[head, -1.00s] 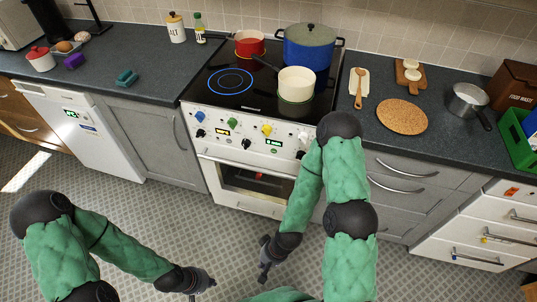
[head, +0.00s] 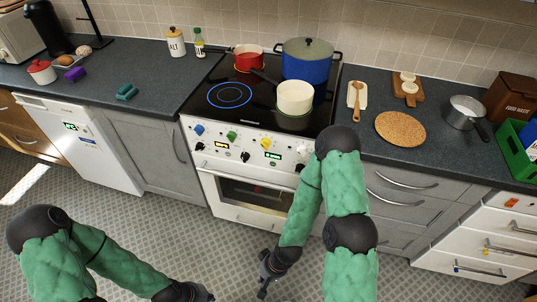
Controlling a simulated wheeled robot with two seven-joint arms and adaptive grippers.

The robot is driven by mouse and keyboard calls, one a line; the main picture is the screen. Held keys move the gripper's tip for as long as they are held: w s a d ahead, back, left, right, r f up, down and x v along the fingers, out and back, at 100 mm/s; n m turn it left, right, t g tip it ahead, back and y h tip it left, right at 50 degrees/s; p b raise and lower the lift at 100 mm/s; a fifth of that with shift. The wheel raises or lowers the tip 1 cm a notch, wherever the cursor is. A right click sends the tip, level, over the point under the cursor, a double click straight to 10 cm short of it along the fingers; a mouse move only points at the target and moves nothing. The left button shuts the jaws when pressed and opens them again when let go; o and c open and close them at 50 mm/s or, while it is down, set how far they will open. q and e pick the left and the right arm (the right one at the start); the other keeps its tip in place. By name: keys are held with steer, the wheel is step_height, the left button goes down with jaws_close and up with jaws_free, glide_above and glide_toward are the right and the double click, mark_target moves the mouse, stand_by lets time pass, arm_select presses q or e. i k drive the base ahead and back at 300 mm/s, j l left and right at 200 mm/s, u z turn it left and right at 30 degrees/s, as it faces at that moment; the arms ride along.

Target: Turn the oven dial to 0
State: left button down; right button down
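The white oven (head: 248,212) stands in the middle of the counter run, its door shut. Its front panel carries a blue dial (head: 198,130), a green dial (head: 232,136), a yellow dial (head: 266,143) and black knobs (head: 245,156) below, beside two small lit displays. The panel's right end is partly hidden by my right arm. The dial markings are too small to read. My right gripper (head: 264,289) hangs low in front of the oven, apart from the panel; its finger opening is unclear. My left gripper (head: 190,293) is at the bottom edge, its fingers cut off.
On the black hob stand a red pot (head: 248,58), a blue pot (head: 306,65) and a cream pan (head: 295,97). A cork mat (head: 400,128) and a saucepan (head: 465,112) are on the right counter. The floor before the oven is clear apart from my arms.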

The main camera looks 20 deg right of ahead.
mark_target(200, 146)
steer(key=i+j+z, duration=0.15)
steer(key=z, duration=0.2)
steer(key=i+j+z, duration=0.1)
steer(key=j+z, duration=0.25)
steer(key=i+j+z, duration=0.1)
steer(key=z, duration=0.2)
steer(key=j, duration=0.1)
